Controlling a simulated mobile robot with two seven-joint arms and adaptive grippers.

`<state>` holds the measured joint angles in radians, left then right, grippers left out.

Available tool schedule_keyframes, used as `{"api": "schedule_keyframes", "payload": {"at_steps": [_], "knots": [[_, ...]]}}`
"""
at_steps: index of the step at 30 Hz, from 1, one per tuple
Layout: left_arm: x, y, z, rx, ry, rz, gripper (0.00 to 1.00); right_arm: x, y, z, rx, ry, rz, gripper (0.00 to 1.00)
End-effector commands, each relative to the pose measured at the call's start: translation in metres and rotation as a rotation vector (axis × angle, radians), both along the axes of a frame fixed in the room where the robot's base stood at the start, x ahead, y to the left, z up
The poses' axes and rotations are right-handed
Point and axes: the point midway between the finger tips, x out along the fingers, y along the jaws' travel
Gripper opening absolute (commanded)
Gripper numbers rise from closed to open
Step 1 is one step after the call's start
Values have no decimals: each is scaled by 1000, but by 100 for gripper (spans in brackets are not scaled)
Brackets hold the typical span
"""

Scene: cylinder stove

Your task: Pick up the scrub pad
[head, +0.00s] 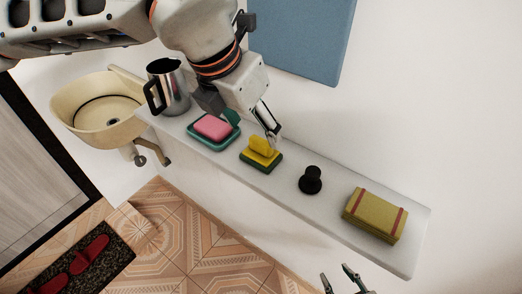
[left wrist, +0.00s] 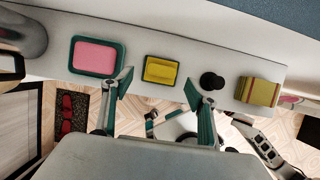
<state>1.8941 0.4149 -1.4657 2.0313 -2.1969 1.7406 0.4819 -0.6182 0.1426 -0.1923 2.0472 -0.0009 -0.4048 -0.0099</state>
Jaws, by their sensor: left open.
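The scrub pad (head: 262,158) has a yellow raised top on a dark green base. It lies on the narrow white shelf (head: 225,160), and also shows in the left wrist view (left wrist: 160,71). My left gripper (head: 253,130) is open and empty, close above the pad. In the left wrist view its two fingers (left wrist: 159,86) stand apart, with the pad ahead of the gap between them. I cannot tell whether a finger touches the pad. My right gripper (head: 340,279) shows at the bottom of the head view, fingers apart and empty, below the shelf.
A pink soap in a teal dish (head: 213,129) lies left of the pad, with a steel pitcher (head: 172,88) beyond. A black knob-like object (head: 311,180) and a banded yellow-green block (head: 375,215) are to the right. A wall stands behind; a basin (head: 95,105) is far left.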

Motion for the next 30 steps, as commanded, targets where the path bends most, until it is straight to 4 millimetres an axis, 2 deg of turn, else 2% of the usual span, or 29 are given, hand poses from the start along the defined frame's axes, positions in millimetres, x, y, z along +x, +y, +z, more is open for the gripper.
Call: {"api": "schedule_keyframes", "payload": {"at_steps": [5,14,22,27,30], "knots": [[3,-5,-13,-2,3,-2,58,-2,0,-2,-2,4,1,40],[14,-16,-51,-2,5,-3,58,-2,-1,-5,-4,5,1,40],[16,-17,-53,-3,2,-2,58,-1,-1,-3,-6,1,1,40],[16,-17,-53,-3,2,-2,17,-1,-1,-4,-6,1,0,40],[16,-17,-53,-2,2,-3,16,-1,-1,-5,-6,2,-1,40]]}}
